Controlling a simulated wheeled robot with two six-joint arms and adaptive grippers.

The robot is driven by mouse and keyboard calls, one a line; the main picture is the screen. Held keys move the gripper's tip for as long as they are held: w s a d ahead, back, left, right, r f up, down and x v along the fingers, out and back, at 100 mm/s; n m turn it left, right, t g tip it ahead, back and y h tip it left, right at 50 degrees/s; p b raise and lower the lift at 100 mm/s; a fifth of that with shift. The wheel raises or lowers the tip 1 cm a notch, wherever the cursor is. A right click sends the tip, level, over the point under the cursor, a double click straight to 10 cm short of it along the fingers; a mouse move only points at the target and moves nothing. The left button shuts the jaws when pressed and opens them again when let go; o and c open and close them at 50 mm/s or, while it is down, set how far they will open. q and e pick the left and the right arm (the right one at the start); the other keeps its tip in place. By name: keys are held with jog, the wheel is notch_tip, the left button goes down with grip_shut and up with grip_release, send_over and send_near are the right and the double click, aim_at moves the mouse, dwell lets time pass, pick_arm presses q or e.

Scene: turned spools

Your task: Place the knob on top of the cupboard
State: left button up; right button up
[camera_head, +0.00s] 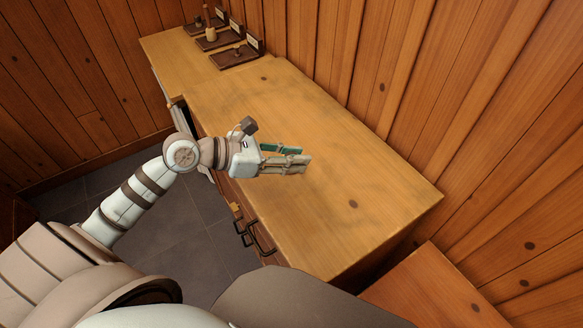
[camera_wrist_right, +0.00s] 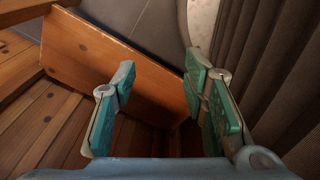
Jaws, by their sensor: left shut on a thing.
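My left gripper (camera_head: 283,161) is over the wooden cupboard (camera_head: 330,200), fingers pointing right across its top. Its fingers, with green pads, are close together and shut on the knob, which they hide almost wholly. I cannot tell whether it touches the top. My right gripper (camera_wrist_right: 158,80) shows in the right wrist view, its teal-padded fingers wide apart with nothing between them. It is not seen in the head view.
The top is bare around my left gripper. A lower wooden surface (camera_head: 425,295) lies at bottom right.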

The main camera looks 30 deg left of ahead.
pick_arm(q)
jog(key=b, duration=0.2)
send_over(292, 204)
notch_tip(292, 204, down, 8)
notch_tip(292, 204, down, 8)
jog(key=shift+r+b, duration=0.2)
jog(key=shift+b, duration=0.7)
jog(key=shift+w+f, duration=0.1)
jog(key=shift+f, duration=0.1)
jog(key=o, duration=0.8)
pick_arm(e)
jog(key=f, duration=0.2)
jog(key=w+f, duration=0.1)
jog(key=f, duration=0.1)
jog(key=shift+w+f, duration=0.15)
jog(key=shift+f, duration=0.15)
jog(key=shift+r, duration=0.1)
